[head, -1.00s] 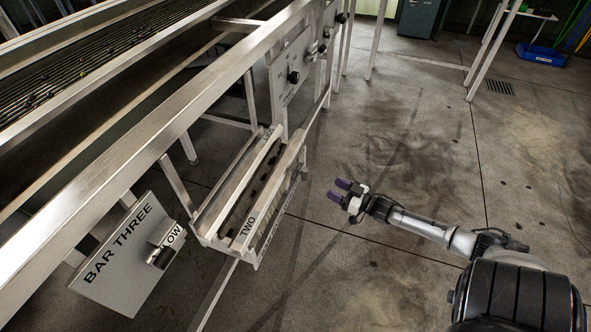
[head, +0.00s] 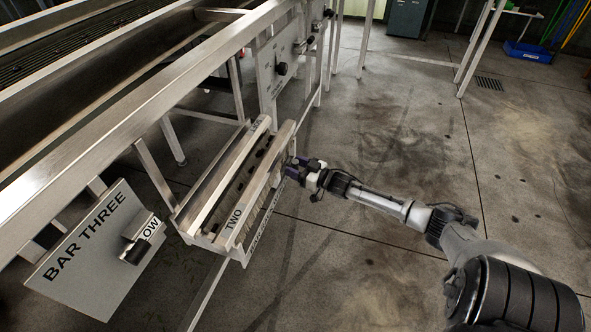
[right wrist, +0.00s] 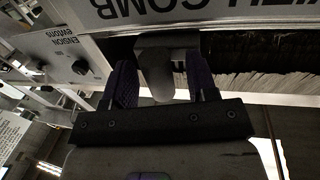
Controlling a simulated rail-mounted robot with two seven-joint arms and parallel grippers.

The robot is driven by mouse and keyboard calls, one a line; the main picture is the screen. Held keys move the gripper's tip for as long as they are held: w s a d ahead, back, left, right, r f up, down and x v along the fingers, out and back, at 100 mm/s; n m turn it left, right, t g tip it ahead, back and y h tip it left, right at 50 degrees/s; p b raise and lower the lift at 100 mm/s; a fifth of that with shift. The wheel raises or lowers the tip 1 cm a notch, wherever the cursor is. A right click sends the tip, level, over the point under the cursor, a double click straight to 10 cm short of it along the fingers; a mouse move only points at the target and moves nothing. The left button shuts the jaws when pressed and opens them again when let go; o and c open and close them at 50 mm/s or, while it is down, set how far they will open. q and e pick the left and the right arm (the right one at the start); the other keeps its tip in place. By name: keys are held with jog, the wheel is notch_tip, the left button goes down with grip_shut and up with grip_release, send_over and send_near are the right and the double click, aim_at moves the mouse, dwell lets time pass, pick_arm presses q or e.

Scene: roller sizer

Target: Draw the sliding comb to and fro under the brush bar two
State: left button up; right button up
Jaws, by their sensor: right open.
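The frame of brush bar two (head: 232,221), labelled TWO, hangs below the machine's side rail in the head view. A rounded grey handle (right wrist: 159,78) hangs from a dark bracket there. My right gripper (head: 297,168) is at the right side of the frame. In the wrist view its purple fingers (right wrist: 163,85) are open, one on each side of the handle, with no clear grip. The sliding comb itself is not clearly made out. My left gripper is not in view.
The BAR THREE plate (head: 92,250) with a dark knob (head: 135,252) stands at the lower left. A control panel (head: 279,68) with knobs is beyond bar two. The long metal rail (head: 120,118) runs above.

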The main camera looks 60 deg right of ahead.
jog(key=shift+w, duration=0.15)
jog(key=shift+c, duration=0.3)
grip_shut()
dwell(0.3)
